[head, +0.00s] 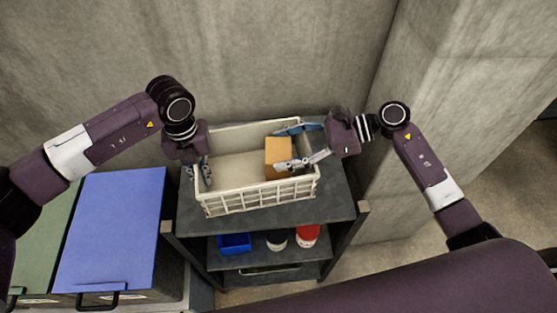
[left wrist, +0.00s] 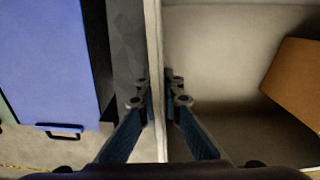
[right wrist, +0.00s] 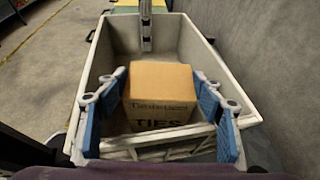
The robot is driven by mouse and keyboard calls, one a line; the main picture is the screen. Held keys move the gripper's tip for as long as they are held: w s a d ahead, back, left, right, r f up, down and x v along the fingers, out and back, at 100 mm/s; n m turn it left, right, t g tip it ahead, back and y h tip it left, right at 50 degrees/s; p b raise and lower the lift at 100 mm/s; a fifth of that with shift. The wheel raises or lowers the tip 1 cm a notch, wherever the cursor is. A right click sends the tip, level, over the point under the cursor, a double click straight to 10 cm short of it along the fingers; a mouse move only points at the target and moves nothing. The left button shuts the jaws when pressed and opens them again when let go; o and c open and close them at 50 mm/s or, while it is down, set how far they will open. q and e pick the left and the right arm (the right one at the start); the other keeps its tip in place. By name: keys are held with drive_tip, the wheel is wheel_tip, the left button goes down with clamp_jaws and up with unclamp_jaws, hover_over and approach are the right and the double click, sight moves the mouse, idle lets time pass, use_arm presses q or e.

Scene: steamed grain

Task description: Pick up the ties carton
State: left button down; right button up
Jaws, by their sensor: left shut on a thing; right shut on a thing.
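The ties carton (head: 277,150) is an orange-brown box at the right end of a pale basket (head: 262,200). In the right wrist view the carton (right wrist: 160,85) carries the print "TIES". My right gripper (head: 279,149) has one finger on each side of the carton and is shut on it. Whether the carton touches the basket floor is hard to tell. My left gripper (head: 206,172) is shut on the basket's left wall, which stands between its fingers in the left wrist view (left wrist: 153,60). The carton's edge (left wrist: 296,80) also shows there, to the right.
The basket stands on a dark shelf unit (head: 340,205) against a concrete wall (head: 270,60). Lower down are a blue bin (head: 234,243), a dark-and-white container (head: 277,240) and a red container (head: 307,235). A blue lid (head: 112,230) lies at the left. The basket's left part looks empty.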

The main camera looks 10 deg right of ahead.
drive_tip(key=c, duration=1)
drive_tip(key=shift+r, duration=0.15)
wheel_tip(320, 180, up, 10)
drive_tip(key=shift+f, duration=0.1)
use_arm(q)
drive_tip(key=c, duration=2)
unclamp_jaws()
drive_tip(key=shift+c, duration=0.2)
drive_tip(key=shift+r, duration=0.15)
